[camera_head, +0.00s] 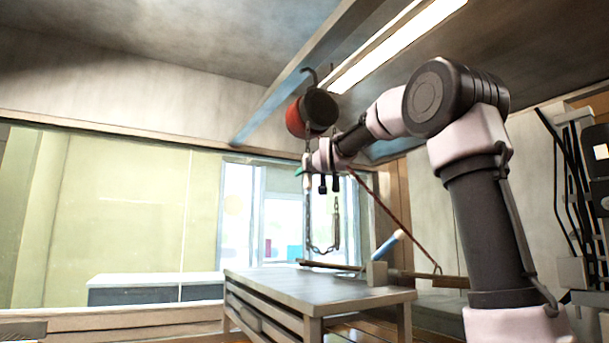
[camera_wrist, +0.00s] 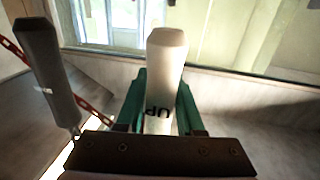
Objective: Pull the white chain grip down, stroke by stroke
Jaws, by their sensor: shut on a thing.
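The white grip (camera_wrist: 166,52) stands between the green fingers of my gripper (camera_wrist: 160,92) in the wrist view, with the letters "UP" upside down on it. My gripper is shut on it; the fingers hide part of its sides. A dark grey grip (camera_wrist: 45,70) hangs apart to the left, beside red perforated links (camera_wrist: 92,112). In the head view my gripper (camera_head: 301,171) is high up, below a red and black hoist (camera_head: 312,113) hung from a ceiling beam. A chain loop (camera_head: 322,249) hangs below my gripper.
A slatted wooden table (camera_head: 320,287) stands beneath the chain, with a blue cylinder with a pale end (camera_head: 386,246) at its right. A dark red line (camera_head: 395,217) slants from near my wrist down to the right. Windows and a low cabinet (camera_head: 135,290) are behind.

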